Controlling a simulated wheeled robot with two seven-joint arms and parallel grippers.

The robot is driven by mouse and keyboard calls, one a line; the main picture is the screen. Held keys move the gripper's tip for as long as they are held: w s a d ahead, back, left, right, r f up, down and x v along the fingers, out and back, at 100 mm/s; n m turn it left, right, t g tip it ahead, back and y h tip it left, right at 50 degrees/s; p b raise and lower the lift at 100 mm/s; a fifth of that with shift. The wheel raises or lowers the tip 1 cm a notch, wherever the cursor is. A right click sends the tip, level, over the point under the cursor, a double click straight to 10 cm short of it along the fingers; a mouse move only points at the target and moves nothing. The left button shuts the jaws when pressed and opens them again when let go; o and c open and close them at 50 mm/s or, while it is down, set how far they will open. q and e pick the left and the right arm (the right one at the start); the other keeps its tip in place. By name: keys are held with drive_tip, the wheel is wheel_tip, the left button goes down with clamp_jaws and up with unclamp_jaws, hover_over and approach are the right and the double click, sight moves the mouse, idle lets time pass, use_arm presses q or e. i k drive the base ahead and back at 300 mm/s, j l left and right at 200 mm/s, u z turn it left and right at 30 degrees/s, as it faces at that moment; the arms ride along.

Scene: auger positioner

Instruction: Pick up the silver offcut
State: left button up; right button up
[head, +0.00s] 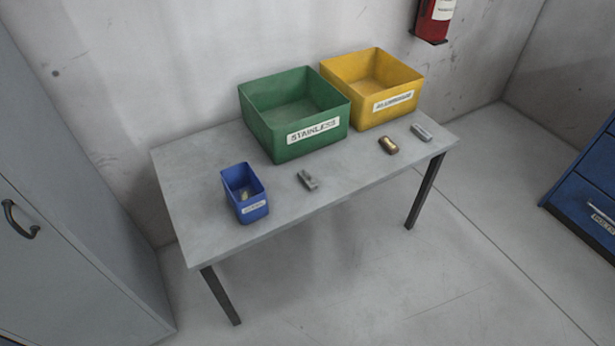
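Two silver-grey offcuts lie on the grey table. One silver offcut (421,132), a small block, lies near the right end of the table. Another grey metal offcut (308,180), with an uneven shape, lies near the front edge, in front of the green bin. I cannot tell which of them is the task's silver offcut. A bronze-coloured offcut (388,145) lies to the left of the right-hand silver one, apart from it. Neither of my grippers is in view.
On the table (191,178) stand a green bin (267,133) labelled STAINLESS, a yellow bin (362,112) with a label, and a small blue bin (254,201) holding something pale. A grey cabinet (75,230) stands left, blue drawers (590,190) right. Floor in front is clear.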

sight(310, 183)
drive_tip(key=i+l+u, duration=0.2)
drive_tip(key=l, duration=0.25)
drive_tip(key=i+l+u, duration=0.25)
drive_tip(key=l, duration=0.2)
drive_tip(key=i+l+u, duration=0.2)
drive_tip(key=l, duration=0.3)
drive_tip(key=l+u, duration=0.2)
drive_tip(key=l, duration=0.3)
drive_tip(key=i+l+u, duration=0.2)
drive_tip(key=l, duration=0.35)
drive_tip(key=k, duration=0.1)
